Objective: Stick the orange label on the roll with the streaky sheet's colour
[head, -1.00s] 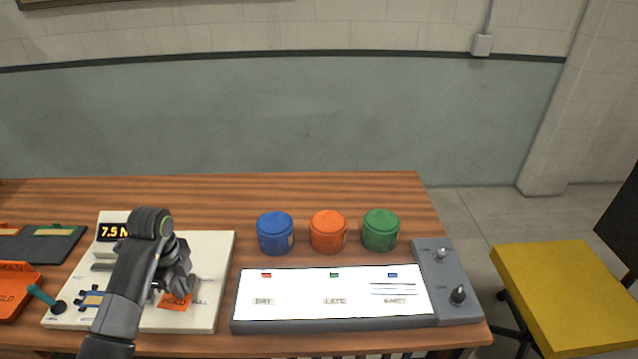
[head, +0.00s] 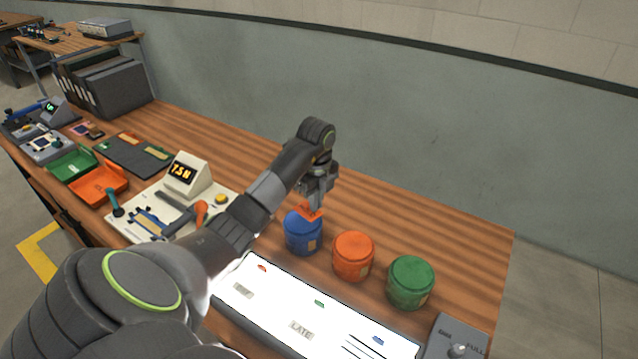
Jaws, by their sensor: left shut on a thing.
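My left gripper (head: 314,200) is shut on the orange label (head: 310,212) and points down over the blue roll (head: 303,235). The label overlaps the far edge of the blue lid in the picture; I cannot tell whether it touches. The orange roll (head: 352,257) and the green roll (head: 410,283) stand to the right in a row. On the lit panel (head: 270,308), dark streaks (head: 366,345) lie by the blue mark (head: 378,341). The red mark (head: 262,268) and green mark (head: 319,303) have no streaks beside them. My right gripper is out of view.
A cream device with a display (head: 187,172) stands left of my arm, partly hidden. Beyond it are an orange tray (head: 98,186) and a green tray (head: 72,165). A grey knob box (head: 458,345) sits at the panel's right end. The wood behind the rolls is clear.

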